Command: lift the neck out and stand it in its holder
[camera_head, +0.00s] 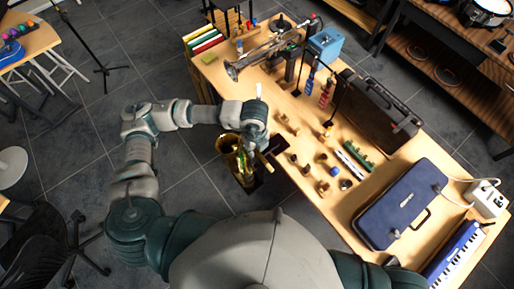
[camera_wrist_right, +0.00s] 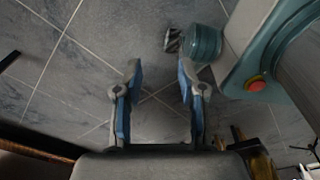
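A gold brass instrument, apparently a saxophone (camera_head: 232,158), stands beside the near left edge of the table, and its lower part meets a dark base. My left gripper (camera_head: 250,148) is over its upper end, pointing down. The wrist hides the fingertips, so I cannot tell whether they hold anything. I cannot make out the neck as a separate piece, nor say which thing is its holder. My right gripper (camera_wrist_right: 157,92) is open and empty, with its two blue-padded fingers apart above grey floor tiles. Gold metal (camera_wrist_right: 262,165) shows at the bottom right of the right wrist view.
Several small brass and dark pieces (camera_head: 323,187) stand on the wooden table (camera_head: 305,115). A dark case (camera_head: 378,105), a blue case (camera_head: 403,204) and a keyboard (camera_head: 457,253) take up the right side.

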